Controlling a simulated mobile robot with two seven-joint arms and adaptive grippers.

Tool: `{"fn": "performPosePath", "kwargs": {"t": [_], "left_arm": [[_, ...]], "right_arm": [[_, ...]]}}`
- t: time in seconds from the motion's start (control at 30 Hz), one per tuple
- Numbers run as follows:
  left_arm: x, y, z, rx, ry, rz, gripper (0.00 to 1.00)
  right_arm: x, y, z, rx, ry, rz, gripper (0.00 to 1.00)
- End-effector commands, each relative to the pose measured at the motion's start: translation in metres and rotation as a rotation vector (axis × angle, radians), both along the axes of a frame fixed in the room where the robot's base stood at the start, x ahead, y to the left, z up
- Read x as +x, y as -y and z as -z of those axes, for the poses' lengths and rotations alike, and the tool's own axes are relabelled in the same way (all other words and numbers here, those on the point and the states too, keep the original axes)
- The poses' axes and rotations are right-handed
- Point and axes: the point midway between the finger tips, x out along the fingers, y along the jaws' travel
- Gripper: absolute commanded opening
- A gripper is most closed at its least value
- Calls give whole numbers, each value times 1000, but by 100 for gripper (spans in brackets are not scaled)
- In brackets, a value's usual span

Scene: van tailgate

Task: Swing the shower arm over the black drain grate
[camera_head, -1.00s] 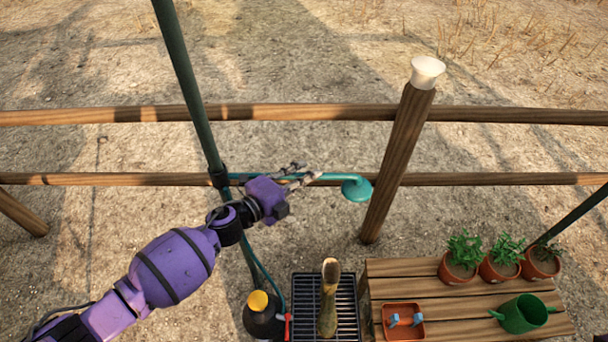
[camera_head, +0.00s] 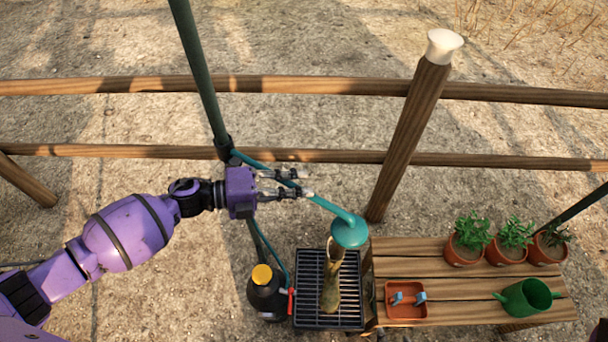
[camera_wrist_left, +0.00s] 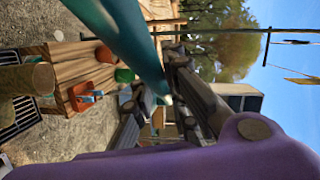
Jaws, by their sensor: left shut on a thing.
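The teal shower arm (camera_head: 320,203) runs from a collar on the dark green pole (camera_head: 200,75) toward the lower right and ends in a round shower head (camera_head: 349,231). My left gripper (camera_head: 304,184) is shut on the shower arm about midway along it. In the left wrist view the arm tube (camera_wrist_left: 130,40) passes large and close between the fingers (camera_wrist_left: 178,105). The black drain grate (camera_head: 308,290) lies on the ground below. In the head view the shower head appears over the grate's upper right corner. My right gripper is not in view.
A brownish boot-like upright object (camera_head: 330,285) stands on the grate. A dark bottle with a yellow cap (camera_head: 265,290) and a red valve lever (camera_head: 291,302) are left of it. A wooden bench (camera_head: 450,288) with an orange tray (camera_head: 405,311), watering can (camera_head: 526,297) and potted plants is right. A fence post (camera_head: 408,140) stands behind.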

Motion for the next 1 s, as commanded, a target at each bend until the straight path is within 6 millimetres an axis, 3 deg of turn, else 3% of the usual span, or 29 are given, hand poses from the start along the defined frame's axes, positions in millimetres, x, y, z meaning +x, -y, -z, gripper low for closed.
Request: {"fn": "performPosePath", "kwargs": {"t": [0.23, 0.67, 0.7, 0.8, 1.0], "left_arm": [[-11, -8, 2, 6, 3, 60, 0], [-12, -9, 1, 5, 5, 68, 0], [-12, -9, 1, 5, 5, 68, 18], [-12, -9, 1, 4, 3, 67, 31], [-12, -9, 1, 2, 2, 68, 33]], "right_arm": [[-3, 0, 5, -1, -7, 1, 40], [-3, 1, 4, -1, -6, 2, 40], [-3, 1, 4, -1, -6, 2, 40], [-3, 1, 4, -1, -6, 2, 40], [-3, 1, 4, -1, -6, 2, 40]]}}
